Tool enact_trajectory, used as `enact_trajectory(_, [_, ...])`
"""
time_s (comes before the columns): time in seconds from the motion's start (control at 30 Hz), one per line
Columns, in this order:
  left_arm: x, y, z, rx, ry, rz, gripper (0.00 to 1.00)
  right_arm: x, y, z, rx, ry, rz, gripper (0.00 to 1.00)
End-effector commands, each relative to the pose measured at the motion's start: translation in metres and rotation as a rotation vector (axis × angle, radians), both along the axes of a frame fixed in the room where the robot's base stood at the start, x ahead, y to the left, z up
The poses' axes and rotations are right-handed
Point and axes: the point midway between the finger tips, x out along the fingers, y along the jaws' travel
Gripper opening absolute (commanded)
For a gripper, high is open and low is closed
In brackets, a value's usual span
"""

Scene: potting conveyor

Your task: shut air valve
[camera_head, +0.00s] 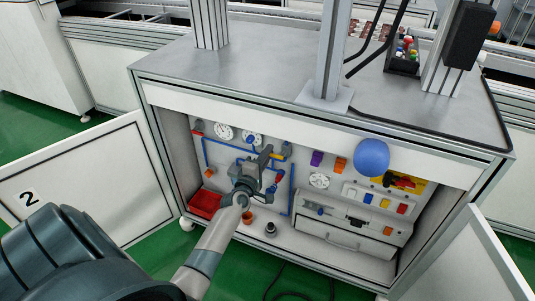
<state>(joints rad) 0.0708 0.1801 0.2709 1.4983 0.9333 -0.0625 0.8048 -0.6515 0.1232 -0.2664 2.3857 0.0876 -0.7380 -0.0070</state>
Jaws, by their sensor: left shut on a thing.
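My left gripper (268,158) reaches into the open cabinet, among the blue air lines (226,145) on its back panel. Its jaws are shut on a small part there that I take to be the air valve; the fingers and wrist mostly hide it, so I cannot tell its handle's position. Two round white gauges (224,132) sit on the panel up and left of the gripper. My right gripper is not in view.
The panel's right half holds a blue ball-shaped part (371,158), a red and yellow switch (403,182) and a drawer (345,238). A red bin (205,203) stands low at left. Open doors flank the cabinet, the left one (85,185) marked 2.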

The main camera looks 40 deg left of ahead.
Motion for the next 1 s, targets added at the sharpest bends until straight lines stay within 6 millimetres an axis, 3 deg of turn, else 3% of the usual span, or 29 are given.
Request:
enact_trajectory(0.33, [0.000, 0.001, 0.000, -0.004, -0.002, 0.001, 0.00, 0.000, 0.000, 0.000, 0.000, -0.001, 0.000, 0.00])
enact_trajectory(0.37, [0.000, 0.001, 0.000, -0.004, -0.002, 0.001, 0.19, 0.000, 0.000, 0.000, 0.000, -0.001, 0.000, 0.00])
enact_trajectory(0.4, [0.000, 0.001, 0.000, -0.004, -0.002, 0.001, 0.28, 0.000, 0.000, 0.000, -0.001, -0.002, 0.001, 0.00])
enact_trajectory(0.43, [0.000, 0.001, 0.000, -0.004, -0.002, 0.001, 0.30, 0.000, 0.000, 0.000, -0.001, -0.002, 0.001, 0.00])
enact_trajectory(0.77, [-0.001, 0.000, 0.000, -0.003, -0.001, 0.000, 0.30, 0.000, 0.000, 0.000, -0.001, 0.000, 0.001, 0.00])
enact_trajectory(1.0, [-0.015, -0.003, 0.000, -0.003, 0.000, 0.001, 0.30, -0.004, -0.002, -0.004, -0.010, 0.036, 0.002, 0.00])
